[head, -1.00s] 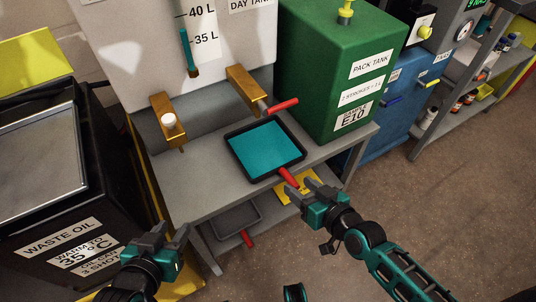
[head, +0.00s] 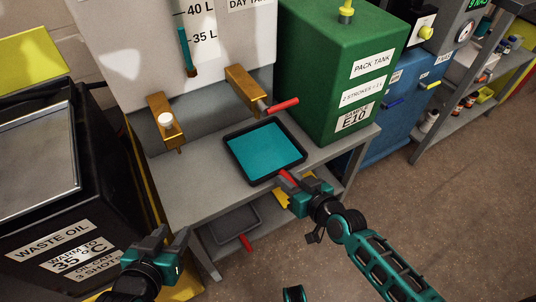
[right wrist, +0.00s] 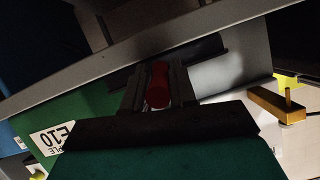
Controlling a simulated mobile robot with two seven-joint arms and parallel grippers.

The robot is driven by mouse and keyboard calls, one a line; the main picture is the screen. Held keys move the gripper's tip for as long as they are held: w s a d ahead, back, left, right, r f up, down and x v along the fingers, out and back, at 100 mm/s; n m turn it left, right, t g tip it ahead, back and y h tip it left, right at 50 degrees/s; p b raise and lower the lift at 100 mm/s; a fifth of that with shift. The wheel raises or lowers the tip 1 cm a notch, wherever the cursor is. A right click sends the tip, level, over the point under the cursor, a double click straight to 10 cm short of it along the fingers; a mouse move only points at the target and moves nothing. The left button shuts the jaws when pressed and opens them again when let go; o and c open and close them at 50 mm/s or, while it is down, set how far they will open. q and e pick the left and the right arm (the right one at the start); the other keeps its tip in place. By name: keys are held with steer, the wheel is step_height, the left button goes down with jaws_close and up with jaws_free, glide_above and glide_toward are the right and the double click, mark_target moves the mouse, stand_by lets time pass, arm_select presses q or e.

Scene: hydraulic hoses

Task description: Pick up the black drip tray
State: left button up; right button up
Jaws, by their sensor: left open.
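The black drip tray (head: 238,169) sits on the grey bench, a square tray with teal liquid in it. Its red handle (head: 287,176) sticks out over the bench's front edge. My right gripper (head: 291,181) is at this handle. In the right wrist view the red handle (right wrist: 158,85) lies between the two fingers of my right gripper (right wrist: 157,92); whether they press on it I cannot tell. My left gripper (head: 168,236) is open and empty, low at the left, apart from the tray. A second, dark grey tray (head: 220,222) with a red handle lies on the lower shelf.
Two brass taps (head: 243,88) stick out from the white day tank (head: 120,60) above the bench; one has a red lever. A black waste oil bin (head: 40,215) stands left. The floor at right is clear.

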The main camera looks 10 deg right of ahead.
jaws_close()
steer(key=shift+r, duration=0.1)
